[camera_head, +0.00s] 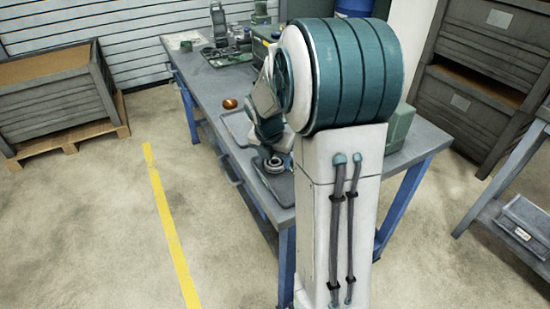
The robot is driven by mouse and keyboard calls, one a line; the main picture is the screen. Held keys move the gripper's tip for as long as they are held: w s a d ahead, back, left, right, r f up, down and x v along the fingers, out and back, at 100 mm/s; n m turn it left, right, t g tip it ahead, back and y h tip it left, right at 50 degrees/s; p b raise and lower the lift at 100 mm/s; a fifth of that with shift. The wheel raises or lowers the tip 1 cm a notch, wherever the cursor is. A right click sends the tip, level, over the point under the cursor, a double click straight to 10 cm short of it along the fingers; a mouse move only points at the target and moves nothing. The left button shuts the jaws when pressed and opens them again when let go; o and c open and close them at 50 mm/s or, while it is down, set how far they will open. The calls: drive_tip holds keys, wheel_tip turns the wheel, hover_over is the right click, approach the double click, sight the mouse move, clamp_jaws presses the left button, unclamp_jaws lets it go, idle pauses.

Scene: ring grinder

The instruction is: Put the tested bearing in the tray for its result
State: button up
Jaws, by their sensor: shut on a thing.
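The bearing (274,166) is a small grey metal ring at the near end of the blue-legged workbench. My gripper (275,153) points down and is shut on it; my own arm hides most of the fingers. A dark flat tray (284,190) lies directly beneath or just in front of the bearing. I cannot tell whether the bearing touches it. A second flat grey tray (236,126) lies farther back on the bench, partly hidden behind my arm.
An orange-brown round object (230,103) sits near the bench's left edge. Green and grey test equipment (221,42) stands at the far end. Wooden-edged grey crates (55,95) stand left, and stacked crates (478,80) stand right. The floor left of the bench is clear.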

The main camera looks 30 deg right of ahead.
drive_tip(key=shift+f, duration=0.15)
drive_tip(key=o, duration=0.9)
drive_tip(key=shift+c, duration=0.2)
drive_tip(key=p+v, duration=0.1)
drive_tip(key=v, duration=1)
drive_tip(key=s+a+f+m+y, duration=0.1)
drive_tip(key=s+a+m, duration=0.4)
drive_tip(key=s+m, duration=0.4)
drive_tip(key=s+a+m+y, duration=0.1)
drive_tip(key=s+a+m, duration=0.5)
drive_tip(key=m, duration=1.1)
drive_tip(key=shift+s+a+f+t, duration=0.2)
drive_tip(key=shift+s+f+t, duration=0.2)
drive_tip(key=shift+s, duration=1.1)
